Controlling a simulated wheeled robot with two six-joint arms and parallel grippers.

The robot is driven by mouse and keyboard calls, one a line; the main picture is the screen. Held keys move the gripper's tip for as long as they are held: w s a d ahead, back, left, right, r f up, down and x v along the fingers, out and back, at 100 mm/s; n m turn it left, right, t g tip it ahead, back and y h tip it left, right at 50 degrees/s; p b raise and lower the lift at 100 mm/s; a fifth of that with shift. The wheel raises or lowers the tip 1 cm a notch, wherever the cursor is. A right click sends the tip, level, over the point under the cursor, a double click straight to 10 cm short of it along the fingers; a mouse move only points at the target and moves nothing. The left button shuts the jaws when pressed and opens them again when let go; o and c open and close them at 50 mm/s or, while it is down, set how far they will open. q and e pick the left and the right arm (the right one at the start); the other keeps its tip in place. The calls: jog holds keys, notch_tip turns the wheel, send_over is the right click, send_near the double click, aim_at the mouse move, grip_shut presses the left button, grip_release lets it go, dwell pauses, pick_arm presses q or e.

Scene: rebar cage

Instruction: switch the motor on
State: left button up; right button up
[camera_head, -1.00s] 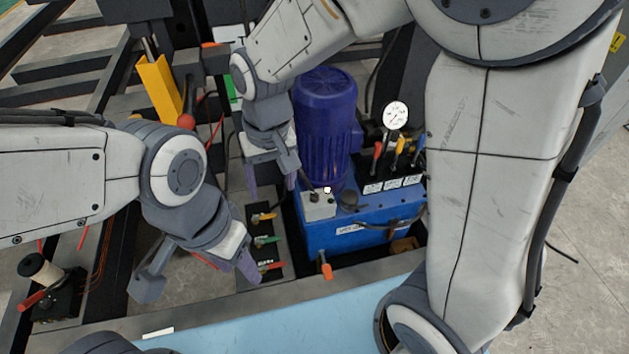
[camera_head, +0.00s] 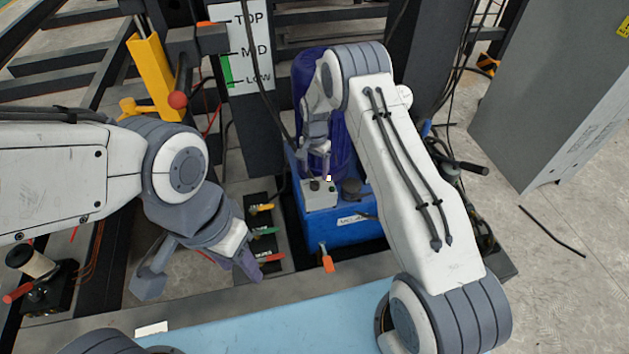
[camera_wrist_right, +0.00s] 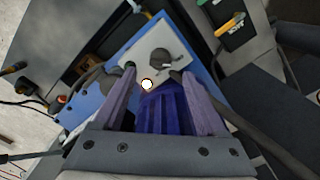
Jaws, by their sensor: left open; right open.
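The blue motor (camera_head: 342,130) stands upright on a blue tank (camera_head: 335,228), partly hidden by my right arm. A small grey switch box (camera_head: 318,196) sits at the motor's near side. In the right wrist view the switch box (camera_wrist_right: 150,45) shows a dark round knob (camera_wrist_right: 161,60), a small green part and a bright round lamp (camera_wrist_right: 147,85). My right gripper (camera_head: 316,168) is open just above the box, pointing down; in its wrist view the fingers (camera_wrist_right: 158,88) spread either side of the lamp. Contact cannot be told. My left gripper (camera_head: 200,268) is open and empty, left of the valve levers.
Coloured valve levers (camera_head: 262,232) stand left of the tank. An orange-handled lever (camera_head: 326,260) is at the tank's front. A TOP/MID/LOW scale board (camera_head: 245,55) stands behind. A grey cabinet (camera_head: 550,95) is at the right, with open floor below it.

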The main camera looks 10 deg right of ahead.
aim_at(315, 181)
notch_tip(315, 181, down, 6)
jog(key=shift+r, duration=0.1)
grip_shut()
